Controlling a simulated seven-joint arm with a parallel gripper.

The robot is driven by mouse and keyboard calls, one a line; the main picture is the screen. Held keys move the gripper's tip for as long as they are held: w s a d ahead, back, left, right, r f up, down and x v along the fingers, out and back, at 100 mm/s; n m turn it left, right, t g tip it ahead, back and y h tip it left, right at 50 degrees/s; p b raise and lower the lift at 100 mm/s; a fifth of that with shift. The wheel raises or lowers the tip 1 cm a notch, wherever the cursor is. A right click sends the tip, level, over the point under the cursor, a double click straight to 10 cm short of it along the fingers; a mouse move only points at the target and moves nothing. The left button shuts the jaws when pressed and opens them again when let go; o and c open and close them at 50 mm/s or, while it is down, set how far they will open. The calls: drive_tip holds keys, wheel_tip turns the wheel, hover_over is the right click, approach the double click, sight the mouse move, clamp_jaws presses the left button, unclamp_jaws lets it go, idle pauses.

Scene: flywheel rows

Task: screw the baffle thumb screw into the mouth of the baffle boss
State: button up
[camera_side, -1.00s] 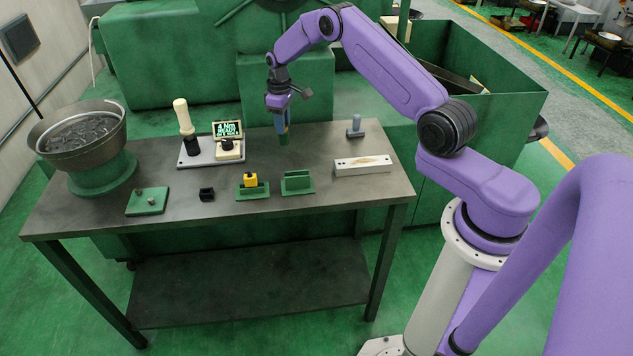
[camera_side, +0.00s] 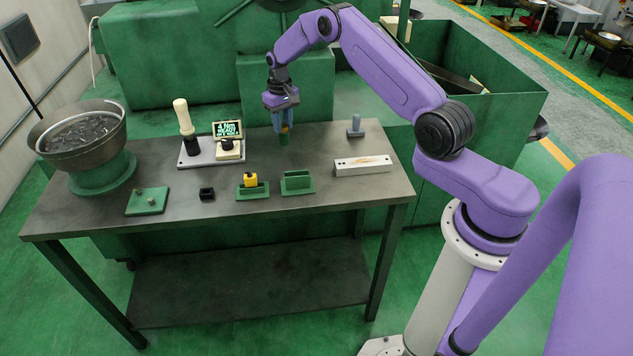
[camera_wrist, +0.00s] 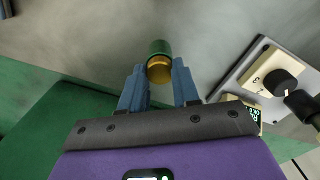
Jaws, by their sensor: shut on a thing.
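The green upright cylinder that I take for the baffle boss (camera_side: 284,140) stands on the table below my gripper (camera_side: 284,125). In the wrist view the boss (camera_wrist: 158,47) lies just past the fingertips. A small brass-coloured piece, which I take for the baffle thumb screw (camera_wrist: 159,70), sits at the boss's mouth, between my gripper's blue fingers (camera_wrist: 160,80). In the side view the screw (camera_side: 284,129) is a small yellow spot between the fingers. My gripper points down and is shut on the screw. The screw's thread is hidden, so its depth in the boss cannot be told.
A tool stand (camera_side: 205,159) with a cream-handled tool and a display is left of the boss.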

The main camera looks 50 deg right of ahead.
drive_tip(key=m, duration=0.3)
drive_tip(key=shift+m, duration=0.4)
drive_tip(key=shift+m, duration=0.4)
drive_tip(key=m, duration=0.4)
drive_tip(key=shift+m, duration=0.3)
drive_tip(key=shift+m, duration=0.3)
drive_tip(key=m, duration=0.4)
drive_tip(key=m, duration=0.5)
